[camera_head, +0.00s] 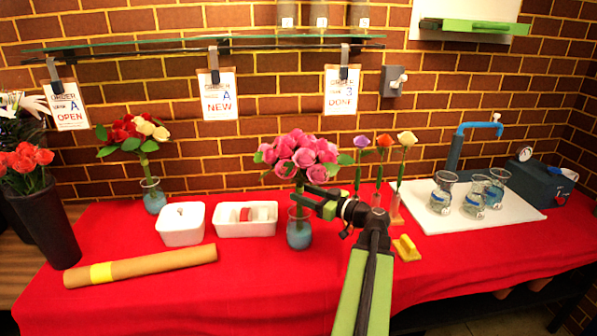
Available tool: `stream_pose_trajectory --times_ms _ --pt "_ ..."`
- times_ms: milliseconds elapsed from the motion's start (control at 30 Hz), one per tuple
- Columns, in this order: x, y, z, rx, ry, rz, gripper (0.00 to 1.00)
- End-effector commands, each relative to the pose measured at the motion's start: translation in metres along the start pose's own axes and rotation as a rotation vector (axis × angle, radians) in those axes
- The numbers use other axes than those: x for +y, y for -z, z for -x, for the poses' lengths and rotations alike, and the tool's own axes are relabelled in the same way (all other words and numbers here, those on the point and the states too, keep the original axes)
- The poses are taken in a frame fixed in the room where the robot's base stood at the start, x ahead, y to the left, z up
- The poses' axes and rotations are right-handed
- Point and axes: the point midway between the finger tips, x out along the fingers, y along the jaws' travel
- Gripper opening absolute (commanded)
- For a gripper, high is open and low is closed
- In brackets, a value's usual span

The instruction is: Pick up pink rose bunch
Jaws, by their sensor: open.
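The pink rose bunch (298,156) stands upright in a glass vase (299,236) with blue contents, near the middle of the red table. Its stems run down into the vase. My gripper (300,196) is open just below the blooms, at the height of the stems and above the vase rim. My gripper and wrist hide part of the stems and the vase's right side. I cannot tell whether the stems are between the fingers or touching them.
Two white containers (181,224) (246,230) and a brown paper roll (142,266) lie left. Single flowers (383,141) stand close on the right, with a yellow object (406,248) in front. Glass beakers (474,198) stand on a white board. A red-and-cream bunch (134,132) is at back left.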

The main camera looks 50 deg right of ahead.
Motion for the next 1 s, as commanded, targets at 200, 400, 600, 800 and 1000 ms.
stream_pose_trajectory --times_ms 200,400,600,800,1000 --pt "-0.004 0.001 -0.037 0.0 0.004 0.0 0.48" --pt "-0.004 0.001 -0.047 0.0 0.001 0.0 0.48" --pt "-0.004 0.001 -0.046 0.0 0.0 0.0 0.32" --pt "-0.004 0.001 -0.046 0.0 0.0 0.0 0.06" --pt "-0.003 0.001 -0.045 0.0 0.0 0.0 0.0"
